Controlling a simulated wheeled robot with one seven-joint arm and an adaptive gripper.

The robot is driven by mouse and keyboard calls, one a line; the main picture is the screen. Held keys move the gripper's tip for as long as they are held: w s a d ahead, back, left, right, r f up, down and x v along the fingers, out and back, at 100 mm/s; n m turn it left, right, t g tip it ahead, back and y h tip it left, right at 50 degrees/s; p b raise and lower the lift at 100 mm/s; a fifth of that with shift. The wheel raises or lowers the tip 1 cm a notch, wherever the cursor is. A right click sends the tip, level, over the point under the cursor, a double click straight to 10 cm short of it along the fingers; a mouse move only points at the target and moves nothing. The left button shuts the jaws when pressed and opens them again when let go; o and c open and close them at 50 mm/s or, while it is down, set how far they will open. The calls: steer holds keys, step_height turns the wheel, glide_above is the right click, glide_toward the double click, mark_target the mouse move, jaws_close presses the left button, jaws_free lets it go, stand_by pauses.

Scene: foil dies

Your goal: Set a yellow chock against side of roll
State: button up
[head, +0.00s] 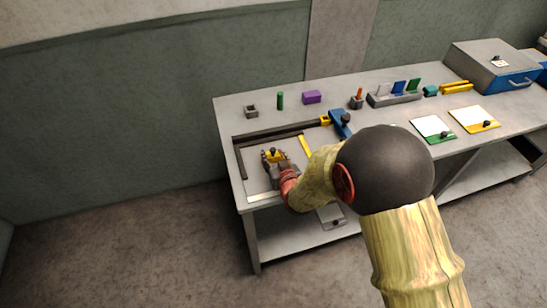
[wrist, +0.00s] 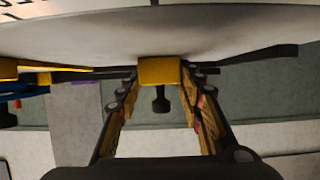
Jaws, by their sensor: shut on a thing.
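My gripper (head: 276,165) is low over the near left part of the workbench, inside a dark L-shaped frame. It is shut on a yellow chock (head: 277,155) with a black knob on it. In the wrist view the yellow chock (wrist: 160,70) sits between the two fingertips of my gripper (wrist: 161,84), its black knob between the fingers. I cannot make out a roll for certain; an upright green cylinder (head: 280,100) stands at the back of the bench. Whether the chock touches anything beyond the fingers is hidden.
The dark frame (head: 240,160) borders the work area. A yellow strip (head: 305,145) and a blue clamp-like part (head: 339,122) lie to its right. A grey socket block (head: 251,110) and purple block (head: 312,97) stand behind. Green-edged (head: 433,138) and yellow-edged cards lie farther right.

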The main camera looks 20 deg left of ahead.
steer(key=o, duration=1.2)
steer(key=shift+f, duration=0.1)
steer(key=shift+s+d+r, duration=0.15)
steer(key=shift+s+r, duration=0.1)
steer(key=shift+r, duration=0.1)
steer(key=p+v, duration=0.2)
steer(key=v, duration=0.9)
steer(key=shift+s+d, duration=0.1)
steer(key=shift+s, duration=0.1)
